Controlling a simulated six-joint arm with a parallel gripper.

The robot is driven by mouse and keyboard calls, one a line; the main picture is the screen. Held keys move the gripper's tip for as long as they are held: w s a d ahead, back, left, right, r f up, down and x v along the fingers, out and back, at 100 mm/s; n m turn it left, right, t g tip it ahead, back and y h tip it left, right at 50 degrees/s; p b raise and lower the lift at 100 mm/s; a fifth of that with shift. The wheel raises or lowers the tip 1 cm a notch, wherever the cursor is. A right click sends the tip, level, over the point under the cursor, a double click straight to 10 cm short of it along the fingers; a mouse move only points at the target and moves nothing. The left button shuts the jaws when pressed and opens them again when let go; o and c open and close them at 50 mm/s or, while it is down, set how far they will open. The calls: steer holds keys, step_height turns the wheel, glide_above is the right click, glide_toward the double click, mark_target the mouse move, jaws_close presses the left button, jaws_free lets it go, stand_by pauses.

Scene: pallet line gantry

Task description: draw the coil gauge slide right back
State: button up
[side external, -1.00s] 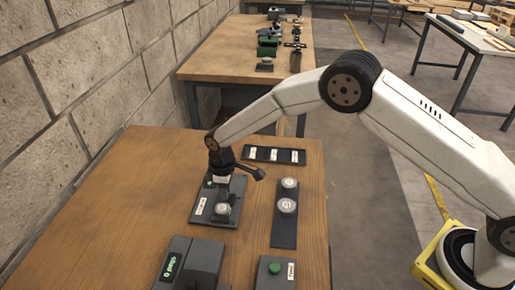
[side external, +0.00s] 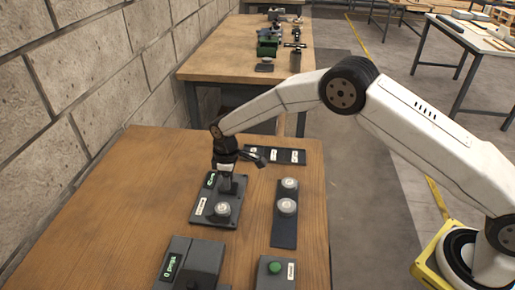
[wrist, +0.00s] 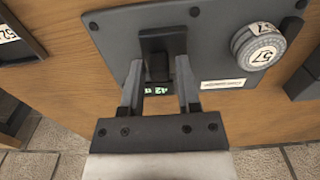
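The coil gauge is a dark grey plate (side external: 203,222) on the wooden table, with a round silver dial (side external: 222,208), a white label and a small lit display (side external: 210,180). In the wrist view the plate (wrist: 115,38) fills the top middle, and its dial (wrist: 258,45) is at the right. The black slide block (wrist: 163,40) stands on the plate near the display end. My gripper (wrist: 160,65) has one finger on each side of the slide block, close against it. It appears shut on it, though the contact faces are partly hidden. In the side view my gripper (side external: 227,178) is low over the plate.
A dark strip with two round knobs (side external: 283,237) lies to the right. A labelled dark panel (side external: 285,156) lies behind. A grey box with a green display (side external: 200,258) and a box with a green button (side external: 275,267) are in front. The stone wall runs along the left.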

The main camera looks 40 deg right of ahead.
steer(key=shift+r, duration=0.1)
steer(key=shift+r, duration=3.8)
steer(key=shift+r, duration=0.1)
steer(key=shift+s+d+r, duration=0.1)
steer(key=shift+s+d, duration=0.05)
steer(key=shift+d, duration=0.1)
steer(key=s+d+r+m+t, duration=0.1)
steer(key=s+d+r+m, duration=0.35)
steer(key=s+d, duration=0.5)
steer(key=s+d+m, duration=0.2)
steer(key=s+d, duration=0.1)
steer(key=s, duration=0.6)
steer(key=s+d+r+m+t, duration=0.1)
steer(key=s+d+m, duration=0.1)
steer(key=s, duration=0.6)
steer(key=shift+s+d+t, duration=0.3)
steer(key=shift+s+d, duration=0.1)
steer(key=shift+d, duration=0.1)
